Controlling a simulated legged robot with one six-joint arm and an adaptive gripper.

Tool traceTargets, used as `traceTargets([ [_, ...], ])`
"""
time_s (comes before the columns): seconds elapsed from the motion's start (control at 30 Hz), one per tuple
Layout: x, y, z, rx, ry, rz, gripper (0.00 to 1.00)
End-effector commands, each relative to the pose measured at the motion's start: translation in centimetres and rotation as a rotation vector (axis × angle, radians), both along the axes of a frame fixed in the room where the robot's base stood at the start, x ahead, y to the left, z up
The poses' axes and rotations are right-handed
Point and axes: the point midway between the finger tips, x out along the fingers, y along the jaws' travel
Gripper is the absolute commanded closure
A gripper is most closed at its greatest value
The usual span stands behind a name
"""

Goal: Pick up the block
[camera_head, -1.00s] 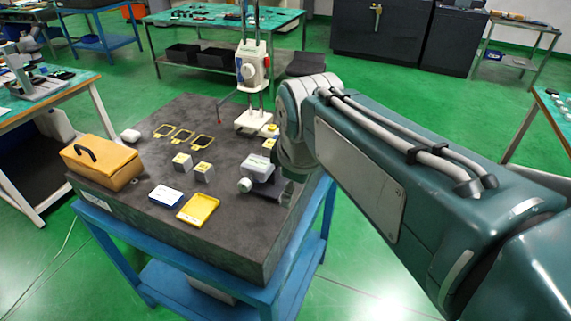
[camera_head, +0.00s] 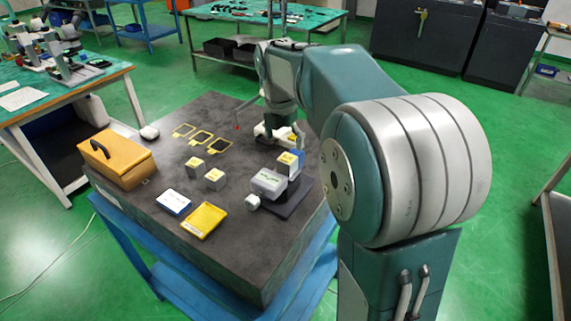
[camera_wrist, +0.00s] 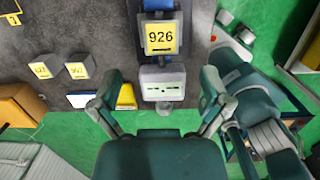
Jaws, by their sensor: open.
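My gripper (camera_wrist: 159,84) is open and empty in the wrist view, its two fingers spread on either side of a light grey vise-like fixture (camera_wrist: 163,83). A block marked 926 (camera_wrist: 161,35), with a yellow top label, lies just beyond the fingertips, by the fixture. It shows in the head view as a yellow-topped block (camera_head: 290,160) behind the fixture (camera_head: 268,183). Two other grey blocks with yellow labels stand left of it, one (camera_head: 195,165) and one (camera_head: 214,179). They also show at left in the wrist view, one (camera_wrist: 40,70) and another (camera_wrist: 77,70).
The dark stone slab (camera_head: 150,220) also holds an orange case (camera_head: 120,160), a blue-and-white card (camera_head: 174,202), a yellow tray (camera_head: 204,221) and several yellow-rimmed frames (camera_head: 202,138).

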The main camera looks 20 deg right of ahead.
Motion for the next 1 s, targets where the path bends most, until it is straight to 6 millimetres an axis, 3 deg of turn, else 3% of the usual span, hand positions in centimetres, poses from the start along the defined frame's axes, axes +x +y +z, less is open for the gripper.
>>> traceTargets([
  [0.53,0.5,-0.7,-6.7,-0.002,0.002,-0.001,0.03],
  [0.83,0.6,-0.8,-7.3,-0.002,-0.001,-0.002,0.03],
  [0.87,0.6,-0.8,-7.3,-0.002,-0.001,-0.002,0.07],
  [1.0,0.6,-0.8,-7.3,-0.002,-0.001,-0.001,0.70],
])
